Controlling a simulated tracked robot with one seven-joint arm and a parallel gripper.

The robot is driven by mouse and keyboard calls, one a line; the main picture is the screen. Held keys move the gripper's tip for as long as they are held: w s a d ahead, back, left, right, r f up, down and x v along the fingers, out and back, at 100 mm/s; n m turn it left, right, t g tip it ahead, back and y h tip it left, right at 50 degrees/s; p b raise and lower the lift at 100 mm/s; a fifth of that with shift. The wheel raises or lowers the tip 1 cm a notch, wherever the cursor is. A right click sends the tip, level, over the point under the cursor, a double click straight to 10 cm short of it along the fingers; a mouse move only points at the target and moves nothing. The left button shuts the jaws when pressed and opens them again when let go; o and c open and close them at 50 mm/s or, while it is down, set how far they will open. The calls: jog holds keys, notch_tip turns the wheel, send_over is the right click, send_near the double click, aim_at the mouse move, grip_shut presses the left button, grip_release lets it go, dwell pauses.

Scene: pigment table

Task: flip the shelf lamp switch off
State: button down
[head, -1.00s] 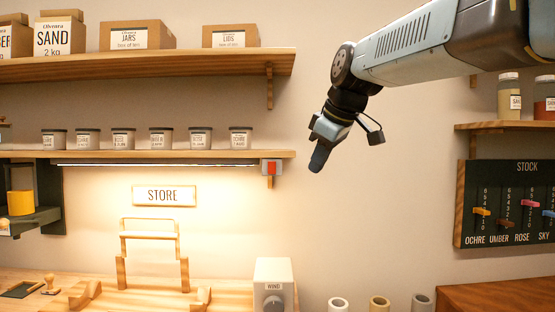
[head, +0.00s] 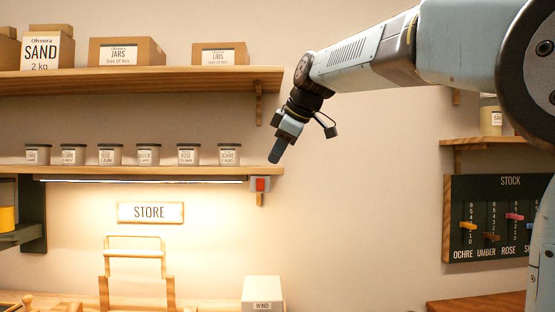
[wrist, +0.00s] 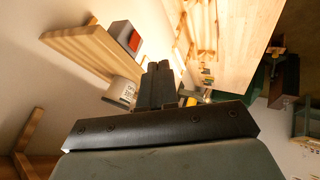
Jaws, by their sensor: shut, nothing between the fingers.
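The lamp switch is a red rocker (head: 260,184) in a grey housing at the right end of the lower shelf. The shelf lamp (head: 140,181) is a lit strip under that shelf, and it lights the wall below. My gripper (head: 274,158) is shut and empty, tilted down, in front of the shelf's right end, a little above and right of the switch in the head view. In the wrist view the shut fingers (wrist: 157,70) point up the picture, and the red switch (wrist: 130,39) is to their upper left, apart from them.
The lower shelf (head: 60,171) bears a row of several small labelled jars (head: 148,154). An upper shelf (head: 150,81) holds boxes. A slider stock board (head: 500,218) hangs at the right. The wall between it and the switch is bare.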

aim_at(260, 184)
jog(key=w+a+f, duration=0.3)
jog(key=w+f, duration=0.3)
jog(key=w, duration=0.2)
jog(key=shift+w+a, duration=0.1)
dwell(0.4)
